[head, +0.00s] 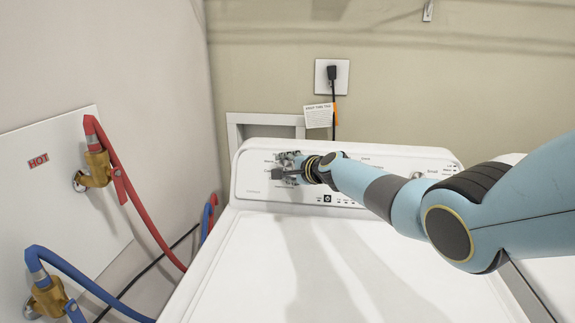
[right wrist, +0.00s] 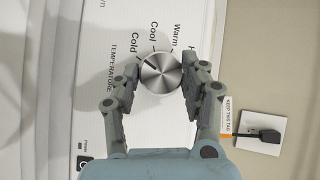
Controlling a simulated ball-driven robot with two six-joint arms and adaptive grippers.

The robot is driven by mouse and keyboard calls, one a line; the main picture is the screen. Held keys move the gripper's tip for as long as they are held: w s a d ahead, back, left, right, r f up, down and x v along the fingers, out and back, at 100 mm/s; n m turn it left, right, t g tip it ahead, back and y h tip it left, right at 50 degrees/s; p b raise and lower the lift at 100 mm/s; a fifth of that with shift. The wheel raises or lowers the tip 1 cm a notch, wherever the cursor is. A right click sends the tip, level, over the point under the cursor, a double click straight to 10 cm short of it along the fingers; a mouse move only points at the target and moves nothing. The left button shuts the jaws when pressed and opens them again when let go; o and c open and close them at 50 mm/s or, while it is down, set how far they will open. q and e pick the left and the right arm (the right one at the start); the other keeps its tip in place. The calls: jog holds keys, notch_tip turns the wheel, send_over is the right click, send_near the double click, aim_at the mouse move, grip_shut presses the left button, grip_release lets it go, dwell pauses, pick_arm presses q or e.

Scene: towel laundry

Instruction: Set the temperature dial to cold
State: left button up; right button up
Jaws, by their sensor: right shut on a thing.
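The temperature dial (right wrist: 161,72) is a round silver knob on the white control panel, seen in the right wrist view. Its dark pointer mark points up and left in that view, toward the Cold side of the printed labels Cold, Cool and Warm. My right gripper (right wrist: 159,78) has one finger on each side of the dial and is shut on it. In the head view my right gripper (head: 283,168) is at the left part of the panel and hides most of the dial. My left gripper is not in view.
The white washer's flat lid (head: 255,260) is clear below the panel (head: 390,158). Red (head: 142,215) and blue (head: 92,287) hoses run from brass taps at the left wall. A plugged-in cord and a paper tag (head: 318,116) hang behind the panel.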

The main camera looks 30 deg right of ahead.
dwell(0.4)
jog(key=o, duration=1.1)
jog(key=shift+o, duration=0.2)
jog(key=shift+s, duration=0.1)
jog(key=v, duration=1.1)
jog(key=shift+s+r, duration=0.2)
jog(key=shift+s, duration=0.15)
